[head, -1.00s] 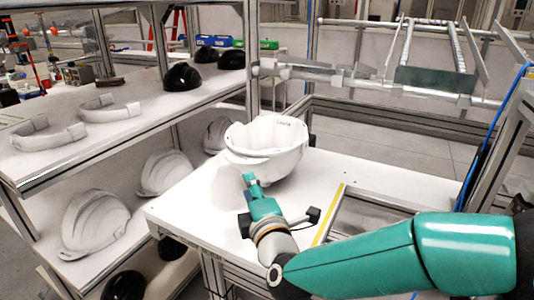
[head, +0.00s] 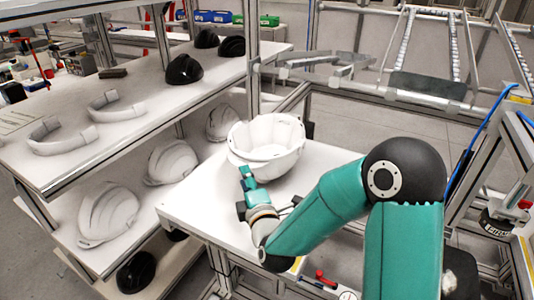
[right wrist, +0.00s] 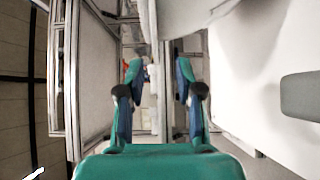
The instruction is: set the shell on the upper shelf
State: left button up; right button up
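The white helmet shell (head: 268,135) sits on the white table (head: 200,205), with its open hollow facing up. My right gripper (head: 246,178) is at the shell's near left side; I cannot tell whether it touches. In the right wrist view my right gripper (right wrist: 155,80) has its fingers apart with nothing clearly between them. A pale surface at the top of that view may be the shell. The upper shelf (head: 150,112) is at the left. My left gripper is not in view.
Two white bands (head: 60,136) and several black shells (head: 184,70) rest on the upper shelf, with free room between. White shells (head: 108,214) fill the lower shelf. A metal post (head: 252,70) stands behind the table. A metal frame (head: 425,85) is at the right.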

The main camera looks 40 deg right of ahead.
jog(key=p+x, duration=0.1)
jog(key=x, duration=0.4)
jog(key=shift+d+r+p, duration=0.1)
jog(key=shift+r+p, duration=0.05)
jog(key=shift+p, duration=0.2)
jog(key=shift+s, duration=0.1)
grip_shut()
